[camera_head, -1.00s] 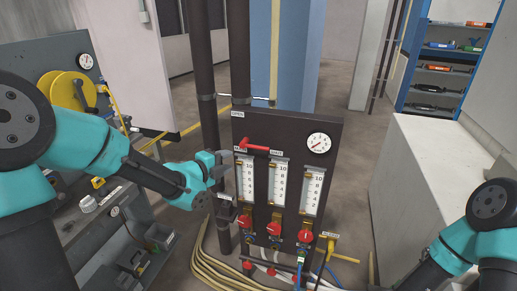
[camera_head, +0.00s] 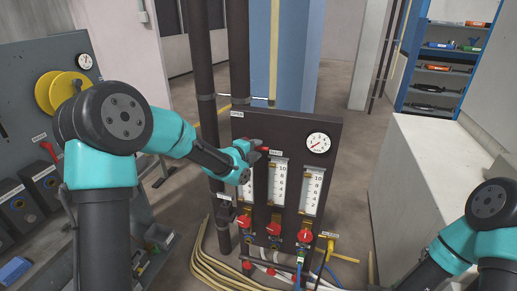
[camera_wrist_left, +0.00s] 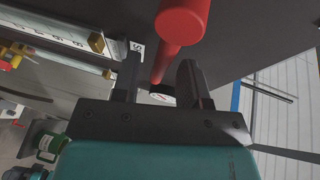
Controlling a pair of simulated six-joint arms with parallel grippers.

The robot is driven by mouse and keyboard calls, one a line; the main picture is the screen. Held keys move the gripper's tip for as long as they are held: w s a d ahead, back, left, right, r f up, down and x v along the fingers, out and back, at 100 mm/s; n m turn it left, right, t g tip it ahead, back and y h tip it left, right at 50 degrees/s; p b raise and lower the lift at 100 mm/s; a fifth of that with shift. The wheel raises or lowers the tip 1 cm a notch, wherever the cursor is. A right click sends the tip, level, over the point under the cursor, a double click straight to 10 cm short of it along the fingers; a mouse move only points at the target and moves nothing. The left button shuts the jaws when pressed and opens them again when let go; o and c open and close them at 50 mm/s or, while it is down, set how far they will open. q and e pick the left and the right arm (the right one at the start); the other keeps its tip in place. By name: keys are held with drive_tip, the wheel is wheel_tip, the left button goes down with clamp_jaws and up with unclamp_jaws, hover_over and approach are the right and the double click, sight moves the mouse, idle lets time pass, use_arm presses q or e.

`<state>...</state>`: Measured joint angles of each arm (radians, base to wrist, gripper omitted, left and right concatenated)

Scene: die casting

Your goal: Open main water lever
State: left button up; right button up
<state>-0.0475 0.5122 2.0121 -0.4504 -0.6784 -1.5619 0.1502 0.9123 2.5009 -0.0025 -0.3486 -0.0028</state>
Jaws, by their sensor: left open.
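The red main water lever (camera_head: 264,149) sits at the upper left of the dark panel (camera_head: 290,130), mostly hidden behind my left gripper in the head view. My left gripper (camera_head: 256,150) is open at the lever. In the left wrist view, the red lever (camera_wrist_left: 182,22) runs from the top edge down towards the gap between the two dark fingers of the left gripper (camera_wrist_left: 159,82). I cannot tell whether the fingers touch it. My right gripper is out of view; only part of my right arm shows at the lower right.
The panel carries a round gauge (camera_head: 318,143), several flow tubes and red valve handles (camera_head: 305,236) below. A yellow-handled valve (camera_head: 327,241) and hoses (camera_head: 213,272) lie low. Dark pipes (camera_head: 204,80) stand at left. A white cabinet (camera_head: 420,170) stands at right.

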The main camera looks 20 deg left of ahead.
use_arm(q)
drive_tip(key=shift+x, duration=0.85)
drive_tip(key=shift+c, duration=0.2)
clamp_jaws()
